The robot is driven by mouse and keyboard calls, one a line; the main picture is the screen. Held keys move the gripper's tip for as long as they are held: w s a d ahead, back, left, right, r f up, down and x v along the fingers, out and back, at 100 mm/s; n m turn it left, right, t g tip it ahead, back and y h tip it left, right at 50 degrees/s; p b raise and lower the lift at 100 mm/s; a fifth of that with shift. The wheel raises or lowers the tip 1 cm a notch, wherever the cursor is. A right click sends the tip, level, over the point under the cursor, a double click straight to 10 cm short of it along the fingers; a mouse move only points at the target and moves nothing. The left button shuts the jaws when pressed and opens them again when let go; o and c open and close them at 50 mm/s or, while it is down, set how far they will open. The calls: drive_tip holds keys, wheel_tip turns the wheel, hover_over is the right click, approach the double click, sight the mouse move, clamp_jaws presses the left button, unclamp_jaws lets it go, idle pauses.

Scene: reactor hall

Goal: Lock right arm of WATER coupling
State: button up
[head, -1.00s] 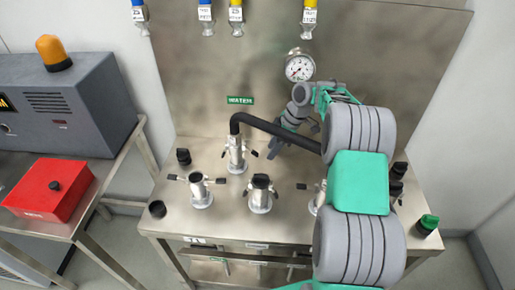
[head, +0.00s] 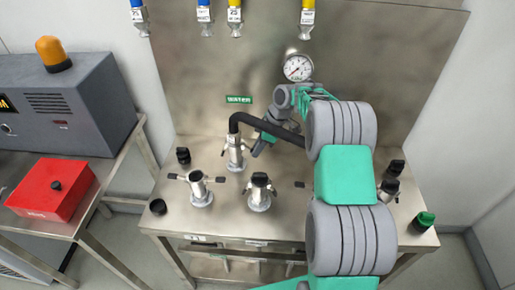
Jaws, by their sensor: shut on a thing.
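The WATER coupling (head: 235,158) is a metal fitting standing upright at the back of the steel bench, below the green WATER label (head: 239,99). A black hose (head: 262,127) is seated in its top and bends away to the right behind my arm. Its left arm (head: 224,152) shows as a small dark lever at the left side. My gripper (head: 257,150) is at the coupling's right side, below the hose, and is shut on the right arm. The jaws mostly hide that arm, so its exact angle cannot be told.
Other couplings with side levers stand in front, at the left (head: 200,190) and middle (head: 259,192); one at the right is mostly behind my arm. A pressure gauge (head: 298,68) is on the back panel. A red box (head: 52,187) sits on the left table.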

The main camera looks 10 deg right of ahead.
clamp_jaws()
drive_tip(key=shift+f+y, duration=0.15)
drive_tip(key=shift+y, duration=0.15)
drive_tip(key=shift+a+f+t+y+b, duration=0.1)
drive_tip(key=shift+f+t+y+b, duration=0.4)
drive_tip(key=shift+y, duration=0.6)
drive_tip(key=shift+w+a+f+t+y+b, duration=0.15)
drive_tip(key=shift+f+y+b, duration=0.15)
drive_tip(key=shift+y+b, duration=0.2)
drive_tip(key=shift+a+f+t+y+b, duration=0.15)
drive_tip(key=shift+f+y+b, duration=0.1)
drive_tip(key=shift+y+b, duration=0.25)
drive_tip(key=shift+a+y, duration=0.1)
drive_tip(key=shift+y, duration=0.3)
drive_tip(key=o, duration=0.7)
unclamp_jaws()
